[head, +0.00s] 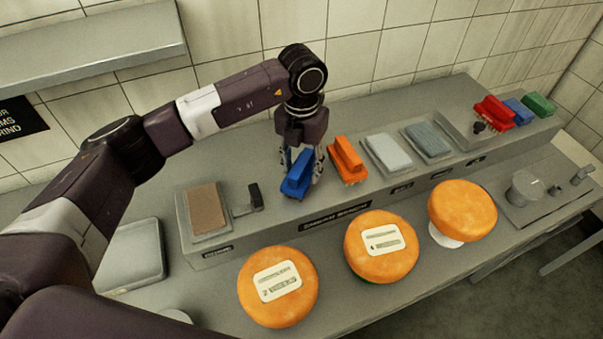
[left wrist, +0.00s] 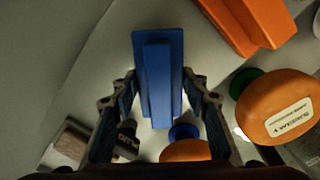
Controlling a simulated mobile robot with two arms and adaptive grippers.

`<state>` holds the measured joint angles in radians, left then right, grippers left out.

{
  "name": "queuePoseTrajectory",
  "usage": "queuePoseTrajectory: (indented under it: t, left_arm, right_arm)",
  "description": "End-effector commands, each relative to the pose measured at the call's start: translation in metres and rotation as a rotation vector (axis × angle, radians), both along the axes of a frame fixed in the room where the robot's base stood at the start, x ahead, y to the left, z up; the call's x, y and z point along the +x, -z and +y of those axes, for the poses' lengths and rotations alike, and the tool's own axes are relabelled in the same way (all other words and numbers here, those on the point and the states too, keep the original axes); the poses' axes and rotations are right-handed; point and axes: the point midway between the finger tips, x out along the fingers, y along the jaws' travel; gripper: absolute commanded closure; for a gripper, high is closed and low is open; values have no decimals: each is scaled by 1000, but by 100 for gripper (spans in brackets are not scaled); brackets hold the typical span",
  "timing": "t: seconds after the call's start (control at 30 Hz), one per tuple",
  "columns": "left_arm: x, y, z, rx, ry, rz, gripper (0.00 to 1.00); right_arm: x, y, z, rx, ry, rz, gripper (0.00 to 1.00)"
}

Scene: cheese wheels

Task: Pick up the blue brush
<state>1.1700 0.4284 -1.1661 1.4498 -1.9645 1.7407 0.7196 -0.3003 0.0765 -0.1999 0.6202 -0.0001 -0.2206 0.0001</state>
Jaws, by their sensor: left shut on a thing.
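The blue brush (head: 298,174) is in my left gripper (head: 302,168) at the middle of the raised shelf in the head view. In the left wrist view the blue brush (left wrist: 159,80) stands between the two fingers of the left gripper (left wrist: 158,95), which are shut on its sides. I cannot tell whether the brush touches the shelf or is just above it. My right gripper is not in view.
An orange brush (head: 347,160) lies close to the right of the blue one. Grey pads (head: 387,154) follow, then red, blue and green brushes (head: 538,104) at the far right. Three orange cheese wheels (head: 278,287) stand in front. A brown pad (head: 207,208) lies left.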

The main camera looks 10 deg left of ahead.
Motion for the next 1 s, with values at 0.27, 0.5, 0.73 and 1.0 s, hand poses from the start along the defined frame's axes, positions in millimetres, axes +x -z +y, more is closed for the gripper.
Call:
queuePoseTrajectory:
  t: [0.27, 0.5, 0.73, 1.0]
  left_arm:
    - [0, -1, 0, 0, 0, -1, 92]
    - [1, -8, 0, -2, -1, -4, 92]
    - [2, -44, -1, -3, 1, -8, 92]
    - [2, -128, 0, -1, -1, -9, 92]
  right_arm:
    - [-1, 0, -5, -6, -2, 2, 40]
    - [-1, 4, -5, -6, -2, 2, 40]
    - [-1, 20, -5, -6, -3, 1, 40]
    - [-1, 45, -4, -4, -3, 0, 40]
